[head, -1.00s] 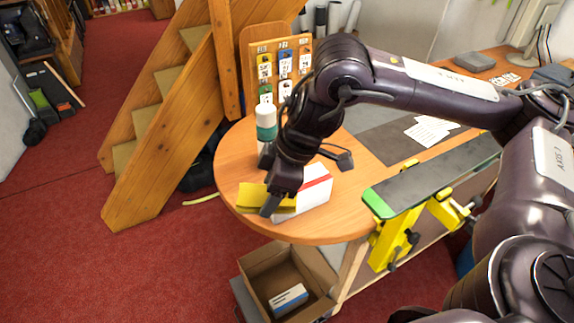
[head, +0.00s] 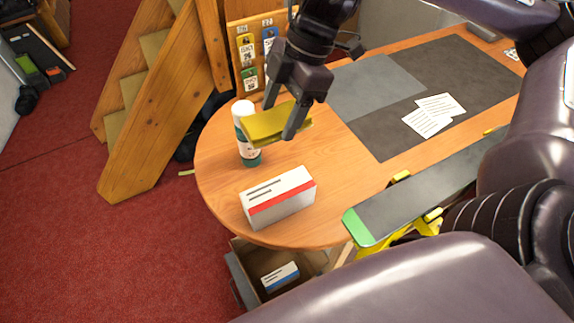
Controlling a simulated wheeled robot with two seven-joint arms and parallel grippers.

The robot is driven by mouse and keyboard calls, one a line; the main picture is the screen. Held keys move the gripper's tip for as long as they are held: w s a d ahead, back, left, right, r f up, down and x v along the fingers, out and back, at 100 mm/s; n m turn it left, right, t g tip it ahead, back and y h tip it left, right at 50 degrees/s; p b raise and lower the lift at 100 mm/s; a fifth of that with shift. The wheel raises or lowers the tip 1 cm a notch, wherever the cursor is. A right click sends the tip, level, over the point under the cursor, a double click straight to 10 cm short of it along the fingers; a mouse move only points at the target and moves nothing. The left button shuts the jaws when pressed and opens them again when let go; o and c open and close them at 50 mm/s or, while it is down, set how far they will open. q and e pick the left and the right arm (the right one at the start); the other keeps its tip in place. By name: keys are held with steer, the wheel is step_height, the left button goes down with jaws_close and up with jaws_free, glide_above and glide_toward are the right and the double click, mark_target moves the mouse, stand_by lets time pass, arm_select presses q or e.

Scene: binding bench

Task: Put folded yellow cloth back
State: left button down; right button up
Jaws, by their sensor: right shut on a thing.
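The folded yellow cloth (head: 262,125) is held in the air above the round end of the wooden table (head: 222,188). My right gripper (head: 281,120) is shut on it, one finger on each side. The cloth overlaps the bottle in the picture. My left gripper is not in view.
A white bottle with a green base (head: 248,152) stands behind the cloth. A white box with a red stripe (head: 279,200) lies near the table's front edge. A dark mat (head: 380,145) with papers (head: 434,114) lies to the right. An open carton (head: 247,262) stands below on the floor.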

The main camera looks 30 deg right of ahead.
steer(key=shift+f, duration=0.35)
steer(key=f+b, duration=0.2)
steer(key=f, duration=0.3)
steer(key=f+b, duration=0.2)
steer(key=f, duration=0.3)
steer(key=f+b, duration=0.2)
steer(key=f, duration=0.2)
steer(key=shift+s+a+f+b, duration=0.25)
steer(key=shift+a+f+b, duration=0.15)
steer(key=shift+f, duration=0.45)
step_height(320, 180, down, 3)
steer(key=shift+f+b, duration=0.15)
steer(key=shift+b, duration=0.65)
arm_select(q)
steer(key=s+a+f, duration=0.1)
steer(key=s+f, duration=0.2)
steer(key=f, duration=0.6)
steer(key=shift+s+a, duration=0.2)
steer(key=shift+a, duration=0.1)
arm_select(e)
steer(key=shift+f, duration=0.1)
